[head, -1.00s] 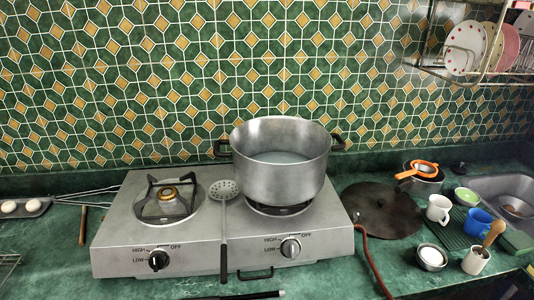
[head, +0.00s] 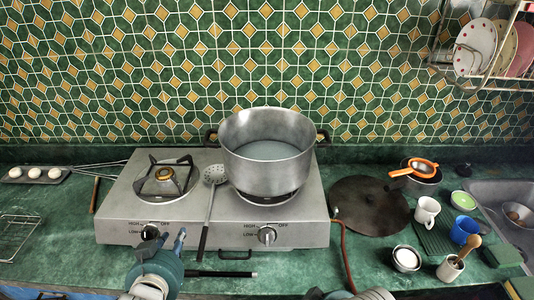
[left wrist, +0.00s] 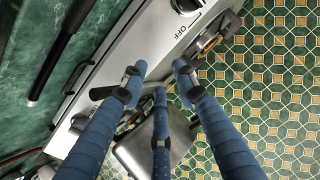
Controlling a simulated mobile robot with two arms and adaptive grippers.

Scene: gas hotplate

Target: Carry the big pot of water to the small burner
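The big metal pot of water (head: 262,172) stands upright on the right burner (head: 268,197) of the hotplate, with a dark handle on each side. The small burner (head: 164,175), at the left with a brass centre and black grate, is bare. My left gripper (head: 165,237) is open and empty in front of the hotplate, low over its left knob. In the left wrist view its blue fingers (left wrist: 155,85) are spread apart, with the hotplate and part of the pot beyond them. At the bottom edge only parts of my right arm or gripper (head: 345,295) show.
A skimmer (head: 209,205) lies across the hotplate between the burners. A dark round lid (head: 369,205) lies right of it, near the red hose (head: 344,250). A white mug (head: 425,212), blue mug (head: 464,230) and small bowls crowd the right. Eggs on a tray (head: 35,175) lie at far left.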

